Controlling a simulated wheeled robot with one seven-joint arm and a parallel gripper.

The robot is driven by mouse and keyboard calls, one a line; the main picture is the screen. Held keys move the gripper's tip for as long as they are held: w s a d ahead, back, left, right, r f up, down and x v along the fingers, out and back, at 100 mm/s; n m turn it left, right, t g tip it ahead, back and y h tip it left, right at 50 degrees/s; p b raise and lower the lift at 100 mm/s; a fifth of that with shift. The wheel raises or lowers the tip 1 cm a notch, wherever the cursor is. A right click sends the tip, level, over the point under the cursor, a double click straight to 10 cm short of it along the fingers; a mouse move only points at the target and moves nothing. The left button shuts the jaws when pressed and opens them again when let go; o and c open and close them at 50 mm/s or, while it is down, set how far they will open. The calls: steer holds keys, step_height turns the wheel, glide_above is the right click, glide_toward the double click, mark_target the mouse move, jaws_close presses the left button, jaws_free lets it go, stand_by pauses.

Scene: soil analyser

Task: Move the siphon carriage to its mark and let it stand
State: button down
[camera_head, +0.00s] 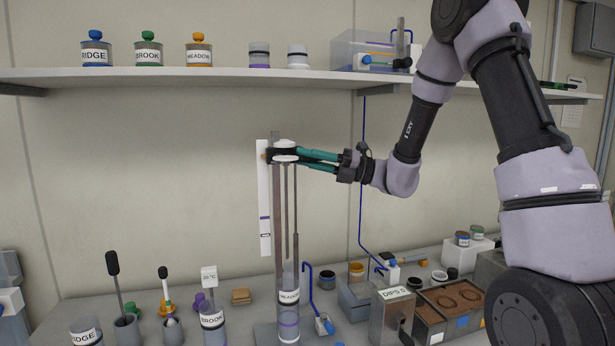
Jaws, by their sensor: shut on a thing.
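The siphon carriage (284,151) is a small black and white slider near the top of an upright grey post. Thin rods hang from it towards a clear cylinder (289,310) labelled MEADOW at the foot of the post. A white scale strip (264,200) stands just left of the post, with a purple mark (265,218) in its lower half. The carriage sits near the strip's top, well above that mark. My gripper (300,160) reaches in from the right, its teal fingers shut on the carriage. The fingertips' exact contact is partly hidden.
A shelf (200,74) with labelled jars runs above the carriage. On the bench, a BROOK cylinder (212,318) and a cup with a black-topped rod (126,328) stand left. A DIPS box (392,312) and a brown soil tray (450,300) stand right. Blue tubing (361,200) hangs behind.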

steer(key=shift+r, duration=0.3)
steer(key=shift+w, duration=0.1)
steer(key=c, duration=0.7)
jaws_free()
steer(key=shift+r, duration=0.1)
steer(key=shift+c, duration=0.2)
steer(key=shift+d, duration=0.1)
steer(key=shift+d+f, duration=0.25)
steer(key=shift+d, duration=0.05)
steer(key=v, duration=1)
